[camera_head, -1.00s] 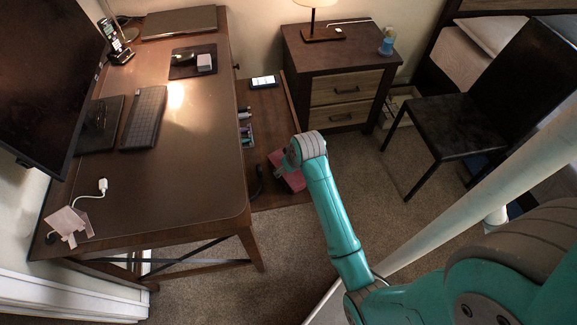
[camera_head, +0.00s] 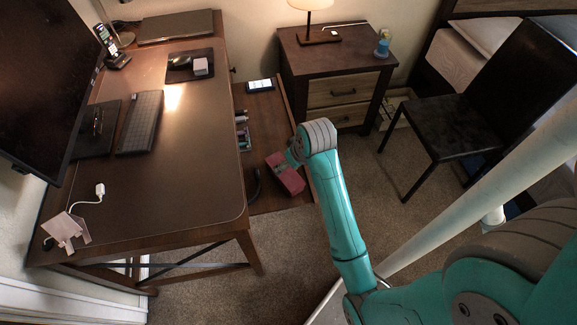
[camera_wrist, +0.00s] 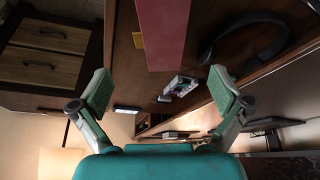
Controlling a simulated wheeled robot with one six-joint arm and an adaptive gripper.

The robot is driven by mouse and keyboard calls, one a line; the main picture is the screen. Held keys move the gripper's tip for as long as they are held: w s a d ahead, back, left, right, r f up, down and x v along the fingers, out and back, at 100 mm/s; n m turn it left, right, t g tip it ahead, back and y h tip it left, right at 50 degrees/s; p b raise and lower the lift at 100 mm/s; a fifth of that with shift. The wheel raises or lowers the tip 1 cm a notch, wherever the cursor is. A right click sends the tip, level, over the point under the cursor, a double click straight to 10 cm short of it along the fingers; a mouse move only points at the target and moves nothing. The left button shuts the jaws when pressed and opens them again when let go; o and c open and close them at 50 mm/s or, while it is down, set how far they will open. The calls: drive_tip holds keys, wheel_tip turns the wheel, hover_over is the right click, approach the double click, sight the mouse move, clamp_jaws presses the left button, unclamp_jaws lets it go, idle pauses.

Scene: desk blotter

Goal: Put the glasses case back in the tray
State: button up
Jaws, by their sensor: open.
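A pink, box-shaped glasses case (camera_head: 287,175) lies on the low brown surface beside the desk, near its front right edge. In the wrist view the case (camera_wrist: 163,35) shows as a long dark pink block at the top centre, cut off by the frame. My gripper (camera_wrist: 161,88) is open and empty, its two green pads wide apart, with the case beyond them and touching neither. In the head view the gripper (camera_head: 293,153) is partly hidden by my wrist, just behind the case. A narrow tray (camera_head: 243,135) with pens and small items stands by the desk edge.
Black headphones (camera_wrist: 245,35) lie beside the case. A phone (camera_head: 260,86) lies at the back of the low surface, which has a raised right edge (camera_head: 299,125). The desk (camera_head: 185,140) overhangs on the left; a nightstand (camera_head: 335,65) and a chair (camera_head: 460,125) stand right.

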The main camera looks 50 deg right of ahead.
drive_tip(key=shift+v, duration=1.6)
drive_tip(key=t, duration=0.2)
hover_over(289, 194)
drive_tip(key=s+a, duration=0.2)
drive_tip(key=a, duration=0.1)
wheel_tip(289, 194, down, 6)
drive_tip(key=s+a+f+n+t, duration=0.1)
drive_tip(key=s+a+t, duration=0.2)
drive_tip(key=s+a, duration=0.35)
drive_tip(key=s+a+r+n+t, duration=0.1)
drive_tip(key=s+a+r+t, duration=0.1)
drive_tip(key=s+r, duration=0.4)
drive_tip(key=s+a+r+t+y, duration=0.1)
drive_tip(key=s+a+r+t, duration=0.2)
drive_tip(key=s+r, duration=0.4)
drive_tip(key=s+a, duration=0.1)
drive_tip(key=s, duration=0.4)
drive_tip(key=shift+a+n, duration=0.15)
drive_tip(key=shift+n, duration=0.25)
